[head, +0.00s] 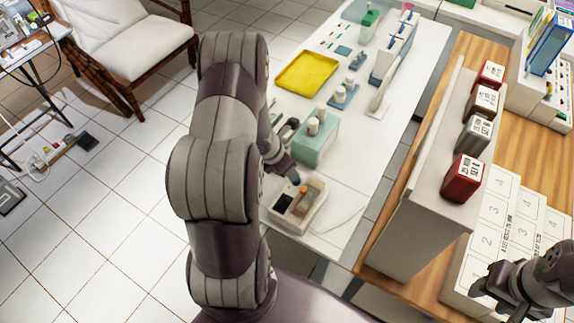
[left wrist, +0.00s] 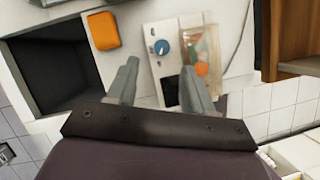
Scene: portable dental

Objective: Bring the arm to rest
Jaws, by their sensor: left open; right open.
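My left arm (head: 215,170) rises through the middle of the head view and bends toward the white table. Its gripper is mostly hidden behind the arm links there. In the left wrist view my left gripper (left wrist: 162,75) shows two grey fingers spread apart with nothing held between them. Beyond the fingers are a white device with a blue knob (left wrist: 161,47) and a clear container with an orange item (left wrist: 202,69). My right gripper (head: 492,288) is at the bottom right of the head view, open and empty, over white numbered boxes (head: 492,240).
The white table (head: 335,200) carries a small tray (head: 313,207), a green box (head: 318,143) and a yellow tray (head: 307,73). A grey shelf (head: 425,215) holds several red and dark boxes. A cushioned chair (head: 150,45) stands at the upper left.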

